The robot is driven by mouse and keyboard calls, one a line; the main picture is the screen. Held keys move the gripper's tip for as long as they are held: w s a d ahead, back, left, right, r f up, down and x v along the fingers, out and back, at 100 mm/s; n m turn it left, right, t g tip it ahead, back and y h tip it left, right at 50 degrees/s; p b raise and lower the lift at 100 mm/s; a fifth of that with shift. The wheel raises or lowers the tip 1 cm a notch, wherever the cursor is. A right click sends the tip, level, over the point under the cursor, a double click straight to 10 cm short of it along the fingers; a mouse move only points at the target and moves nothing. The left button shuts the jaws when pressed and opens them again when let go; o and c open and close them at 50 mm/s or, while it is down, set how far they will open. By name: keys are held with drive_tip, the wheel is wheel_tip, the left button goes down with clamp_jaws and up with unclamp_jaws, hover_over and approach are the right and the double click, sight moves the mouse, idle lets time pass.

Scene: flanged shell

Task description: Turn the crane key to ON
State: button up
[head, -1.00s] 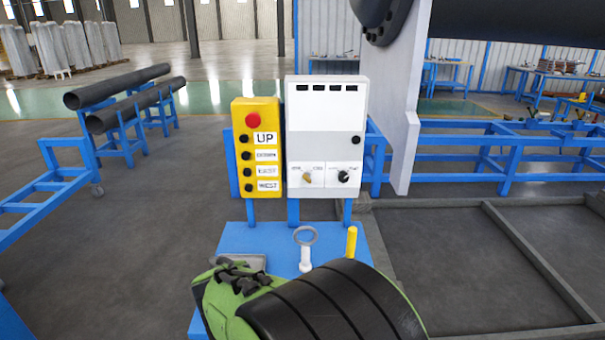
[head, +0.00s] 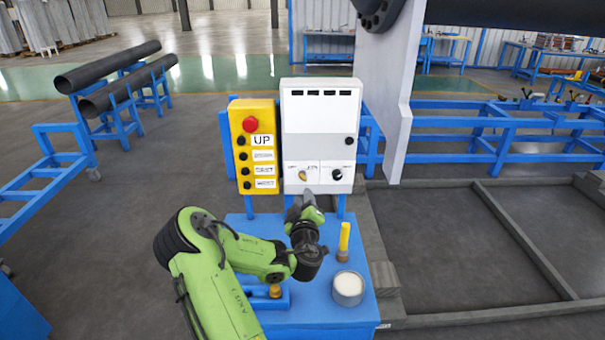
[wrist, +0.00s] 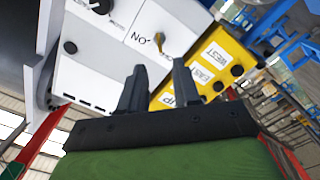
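The white control box (head: 320,115) stands upright behind the blue table. A small yellow crane key (head: 303,175) sits on its lower left panel, with a black knob (head: 337,174) to its right. In the wrist view the box is seen rotated, with the yellow key (wrist: 161,43) beside the upside-down ON label (wrist: 140,37). My gripper (head: 308,194) is just below and in front of the key. In the wrist view my gripper (wrist: 158,66) has its two fingers apart, with the key beyond the gap between them. No contact with the key shows.
A yellow push-button box (head: 255,145) with a red button is left of the white box. On the blue table (head: 310,315) are a yellow upright handle (head: 344,238) and a round pale-topped container (head: 348,287). A pale vertical plate (head: 385,110) stands to the right.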

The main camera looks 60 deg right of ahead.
sight(303, 180)
drive_tip(key=p+x, duration=0.3)
drive_tip(key=x, duration=0.6)
drive_tip(key=shift+w+d+p, duration=0.1)
drive_tip(key=shift+d+p, duration=0.15)
drive_tip(key=shift+p, duration=0.05)
clamp_jaws()
